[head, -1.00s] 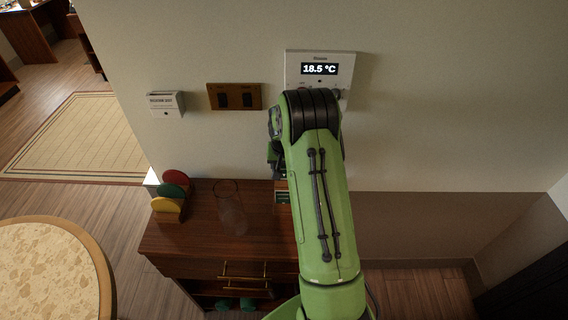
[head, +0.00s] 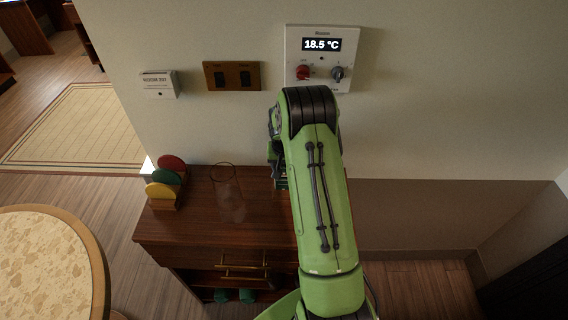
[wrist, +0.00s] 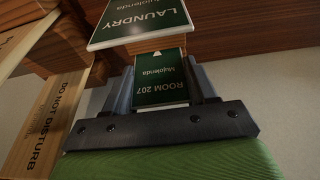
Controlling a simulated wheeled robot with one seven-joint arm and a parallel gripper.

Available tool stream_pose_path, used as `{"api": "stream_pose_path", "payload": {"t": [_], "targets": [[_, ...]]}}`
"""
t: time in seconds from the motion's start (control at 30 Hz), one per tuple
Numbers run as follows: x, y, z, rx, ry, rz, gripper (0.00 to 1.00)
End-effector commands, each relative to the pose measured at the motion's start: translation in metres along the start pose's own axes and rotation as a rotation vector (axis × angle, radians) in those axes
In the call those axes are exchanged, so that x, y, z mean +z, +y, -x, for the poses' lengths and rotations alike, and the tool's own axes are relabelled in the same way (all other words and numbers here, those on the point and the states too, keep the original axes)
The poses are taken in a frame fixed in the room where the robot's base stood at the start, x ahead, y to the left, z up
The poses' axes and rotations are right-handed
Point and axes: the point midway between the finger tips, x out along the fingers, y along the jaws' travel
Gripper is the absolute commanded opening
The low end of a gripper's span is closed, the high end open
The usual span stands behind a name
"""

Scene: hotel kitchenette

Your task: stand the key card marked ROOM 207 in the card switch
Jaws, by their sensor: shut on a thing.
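The green key card marked ROOM 207 (wrist: 160,82) is between the fingers of my gripper (wrist: 162,72) in the wrist view. The gripper is shut on it. A white-edged card marked LAUNDRY (wrist: 140,20) is just beyond it and fills the top of that view. The card switch seems to be the small white box (head: 159,84) on the wall at left in the head view; its print is too small to read surely. My gripper is mostly hidden behind my green arm in the head view, low by the cabinet top, to the right of and below the white box.
A tag marked DO NOT DISTURB (wrist: 45,125) is at left in the wrist view. The wall has a brown switch plate (head: 232,85) and a thermostat (head: 318,45). A glass vase (head: 228,190) and coloured discs in a holder (head: 164,203) stand on the cabinet (head: 190,232).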

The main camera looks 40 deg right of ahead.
Motion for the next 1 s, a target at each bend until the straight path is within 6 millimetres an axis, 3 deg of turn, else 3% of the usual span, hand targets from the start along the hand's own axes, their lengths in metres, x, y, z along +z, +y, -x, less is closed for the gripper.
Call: {"api": "stream_pose_path", "payload": {"t": [0.23, 0.27, 0.43, 0.77, 0.87, 1.0], "targets": [[0.000, 0.000, 0.000, 0.000, 0.001, 0.000, 0.28], [0.000, 0.000, 0.000, 0.000, 0.001, 0.000, 0.61], [0.000, 0.000, 0.000, 0.000, 0.001, 0.000, 0.86], [-0.001, 0.000, 0.006, 0.000, 0.002, 0.000, 0.86], [-0.002, 0.000, 0.025, -0.001, 0.005, 0.000, 0.86], [-0.002, 0.000, 0.065, -0.001, 0.007, 0.000, 0.86]]}}
